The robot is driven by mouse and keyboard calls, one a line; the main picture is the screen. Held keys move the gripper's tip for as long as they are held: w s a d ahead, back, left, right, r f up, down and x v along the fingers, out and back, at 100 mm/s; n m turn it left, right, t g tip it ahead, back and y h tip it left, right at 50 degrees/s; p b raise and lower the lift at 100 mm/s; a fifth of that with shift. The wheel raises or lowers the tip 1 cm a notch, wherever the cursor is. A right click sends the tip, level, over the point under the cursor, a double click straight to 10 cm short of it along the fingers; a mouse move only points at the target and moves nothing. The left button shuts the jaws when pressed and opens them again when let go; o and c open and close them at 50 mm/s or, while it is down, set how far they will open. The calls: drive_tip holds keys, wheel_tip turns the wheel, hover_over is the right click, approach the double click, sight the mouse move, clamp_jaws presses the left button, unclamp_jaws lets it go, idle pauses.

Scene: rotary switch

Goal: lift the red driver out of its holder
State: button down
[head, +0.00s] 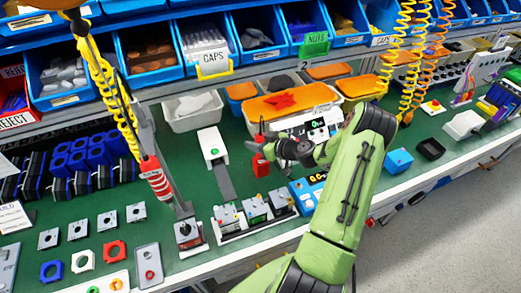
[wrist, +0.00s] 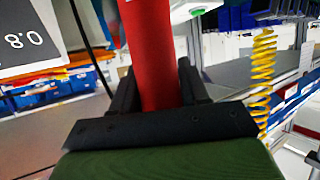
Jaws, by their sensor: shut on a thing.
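The red driver (head: 261,163) stands roughly upright near the middle of the bench in the head view, with a thin dark part above its red body. My gripper (head: 267,146) reaches it from the right and is shut around it. In the wrist view the red body (wrist: 150,50) runs up between the two dark fingers, touching or very close to both. Its holder cannot be made out, and I cannot tell whether the driver's lower end is still seated in something.
A red-and-white tool (head: 153,176) hangs on a yellow coiled cord at left. Small switch units (head: 254,208) stand in front of the driver. A blue box with a display (head: 308,193) is close to my arm. Orange-lidded bins (head: 290,101) stand behind; blue bins line the shelf above.

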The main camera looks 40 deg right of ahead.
drive_tip(key=shift+r, duration=0.15)
wheel_tip(320, 180, up, 10)
drive_tip(key=shift+f, duration=0.1)
drive_tip(key=c, duration=1.2)
unclamp_jaws()
clamp_jaws()
